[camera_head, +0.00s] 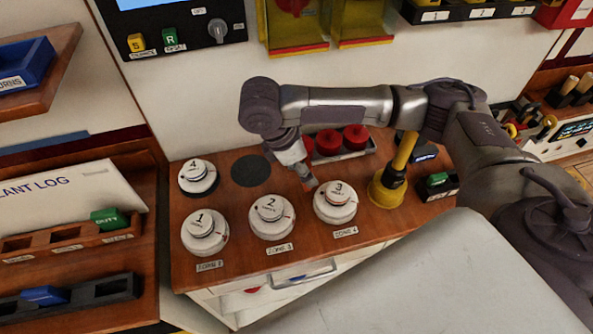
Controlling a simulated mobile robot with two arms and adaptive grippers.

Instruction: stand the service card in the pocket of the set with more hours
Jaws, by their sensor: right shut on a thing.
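My right gripper (306,178) comes in from the right over the wooden cabinet top, just left of and behind the white dial unit marked 3 (336,203). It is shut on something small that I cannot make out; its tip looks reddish. White dial units marked 1 (205,234), 2 (271,218) and 4 (197,178) also stand on the top. I cannot pick out a service card, a pocket or an hours reading. My left gripper is not in view.
A dark round pad (251,171) lies bare behind unit 2. A tray of red caps (354,139) and a yellow-handled tool (387,191) stand to the right. A green block (108,219) sits in a wooden rack at left, below a white log sheet (70,190).

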